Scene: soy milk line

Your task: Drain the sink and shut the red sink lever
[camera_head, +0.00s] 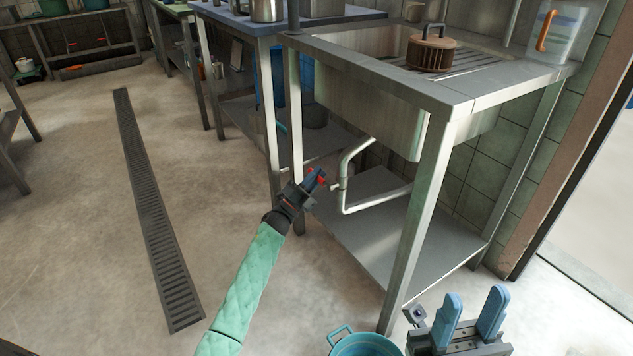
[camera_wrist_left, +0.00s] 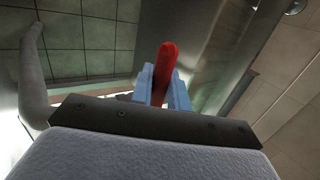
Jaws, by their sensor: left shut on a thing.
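The metal sink (camera_head: 370,85) is set in a steel counter on legs, and a bent drain pipe (camera_head: 345,165) hangs below its basin. The red lever (camera_head: 312,176) is at the pipe's left side. My left gripper (camera_head: 316,178) is at it, and in the left wrist view its blue fingers (camera_wrist_left: 162,88) are shut on the red lever (camera_wrist_left: 167,62) from both sides. The inside of the basin is mostly hidden by its rim. My right gripper (camera_head: 468,318) is at the bottom right, its blue fingers apart and nothing between them.
A teal bucket (camera_head: 366,344) stands on the floor beside my right gripper. The lower shelf (camera_head: 385,225) under the sink is bare. A floor grate (camera_head: 150,215) lies to the left.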

